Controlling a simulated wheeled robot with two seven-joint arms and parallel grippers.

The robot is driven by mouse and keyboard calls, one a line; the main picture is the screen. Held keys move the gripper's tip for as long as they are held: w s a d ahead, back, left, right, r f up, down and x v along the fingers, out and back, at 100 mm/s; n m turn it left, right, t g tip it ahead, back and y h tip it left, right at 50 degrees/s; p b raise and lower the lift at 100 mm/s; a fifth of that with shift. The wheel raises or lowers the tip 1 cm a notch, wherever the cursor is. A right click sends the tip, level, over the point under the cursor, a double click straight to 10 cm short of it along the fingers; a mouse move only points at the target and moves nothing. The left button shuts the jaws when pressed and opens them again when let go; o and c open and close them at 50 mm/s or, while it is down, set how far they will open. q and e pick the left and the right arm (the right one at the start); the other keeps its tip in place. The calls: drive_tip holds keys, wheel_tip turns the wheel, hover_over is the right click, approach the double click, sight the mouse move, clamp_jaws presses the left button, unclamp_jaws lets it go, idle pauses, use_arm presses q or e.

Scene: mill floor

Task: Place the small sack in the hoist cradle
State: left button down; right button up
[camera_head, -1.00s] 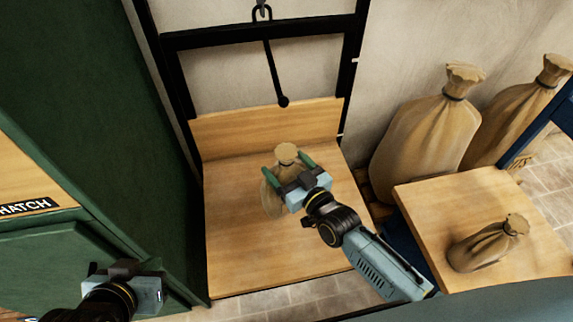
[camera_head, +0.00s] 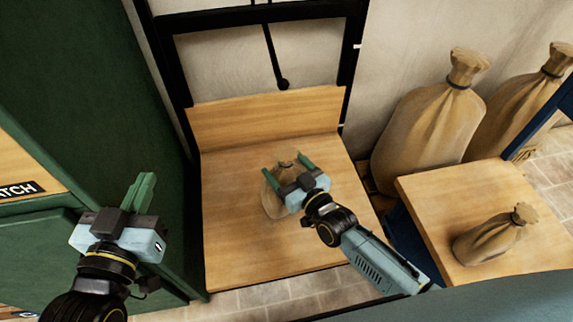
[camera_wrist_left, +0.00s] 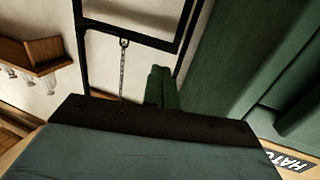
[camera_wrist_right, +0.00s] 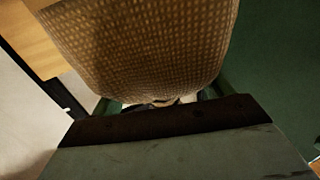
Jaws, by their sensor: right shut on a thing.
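The small sack (camera_head: 272,200) is tan burlap. My right gripper (camera_head: 286,168) is shut on it near its tied neck, over the wooden floor of the hoist cradle (camera_head: 240,250). The gripper hides much of the sack, and I cannot tell whether it touches the boards. In the right wrist view the sack's woven body (camera_wrist_right: 145,45) fills the top centre beyond the fingers. The cradle has a wooden back board and a black frame. My left gripper (camera_head: 145,185) is at the lower left, its green fingers together and empty; they also show in the left wrist view (camera_wrist_left: 161,86).
A green hatch cabinet (camera_head: 85,90) stands close on the left. At right, another small sack (camera_head: 490,238) lies on a wooden-topped stand (camera_head: 440,190). Big sacks (camera_head: 425,120) lean by the wall. A black rod (camera_head: 272,55) hangs above the cradle's back.

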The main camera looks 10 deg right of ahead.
use_arm(q)
drive_tip(key=shift+d+r+t, duration=0.15)
drive_tip(key=shift+r+t, duration=0.35)
drive_tip(key=shift+r, duration=0.25)
drive_tip(key=shift+d+r+t, duration=0.1)
drive_tip(key=shift+r+t, duration=0.4)
drive_tip(key=shift+r, duration=0.2)
use_arm(e)
drive_tip(key=shift+w+f, duration=0.1)
drive_tip(key=shift+f, duration=0.2)
use_arm(q)
drive_tip(key=shift+r+h+b, duration=0.2)
drive_tip(key=shift+h+b, duration=0.15)
drive_tip(key=shift+h, duration=0.05)
use_arm(e)
drive_tip(key=shift+f, duration=0.15)
drive_tip(key=o, duration=2)
drive_tip(key=shift+f, duration=0.2)
use_arm(q)
drive_tip(key=shift+s+r, duration=0.1)
drive_tip(key=shift+r, duration=0.05)
